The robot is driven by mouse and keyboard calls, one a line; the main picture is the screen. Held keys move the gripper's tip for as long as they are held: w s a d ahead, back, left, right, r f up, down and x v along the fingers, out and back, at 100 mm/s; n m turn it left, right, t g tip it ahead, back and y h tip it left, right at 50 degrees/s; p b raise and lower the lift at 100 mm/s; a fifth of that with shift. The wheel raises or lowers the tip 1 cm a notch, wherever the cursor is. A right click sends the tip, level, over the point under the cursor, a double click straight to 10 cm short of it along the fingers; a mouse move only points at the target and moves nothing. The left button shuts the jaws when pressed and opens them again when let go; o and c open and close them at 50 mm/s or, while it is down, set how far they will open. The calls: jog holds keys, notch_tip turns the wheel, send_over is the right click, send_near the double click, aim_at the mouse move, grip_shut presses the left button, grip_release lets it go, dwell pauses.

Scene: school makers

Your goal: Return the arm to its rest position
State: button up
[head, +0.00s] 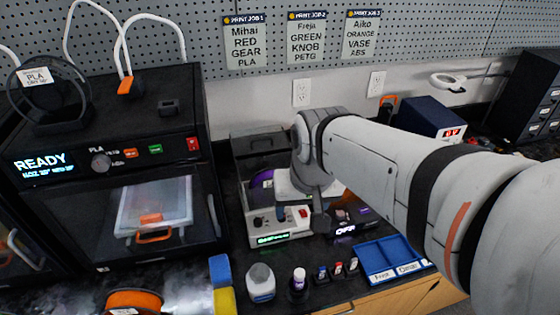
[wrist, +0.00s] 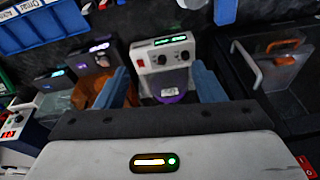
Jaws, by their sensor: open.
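My arm reaches in from the right of the head view, over the bench, with its wrist above a white device (head: 278,222). In the wrist view my gripper (wrist: 161,84) is open, its two blue-grey fingers wide apart with nothing held between them. The white device (wrist: 163,52) with knobs and a purple part lies beyond the fingertips. I cannot tell how high the fingers are above it. In the head view the arm and wrist hide most of the gripper.
A black 3D printer (head: 105,165) reading READY stands left. A grey bottle (head: 260,282) stands at the front edge. A pegboard (head: 400,40) is behind. A dark blue box (head: 430,118) stands behind the arm.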

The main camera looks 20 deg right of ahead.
jog(key=shift+s+d+f+n, duration=0.2)
jog(key=shift+s+n, duration=0.1)
jog(key=shift+s, duration=0.2)
jog(key=shift+s+d+f+n, duration=0.15)
jog(key=shift+s+n, duration=0.15)
jog(key=shift+s, duration=0.2)
dwell(0.4)
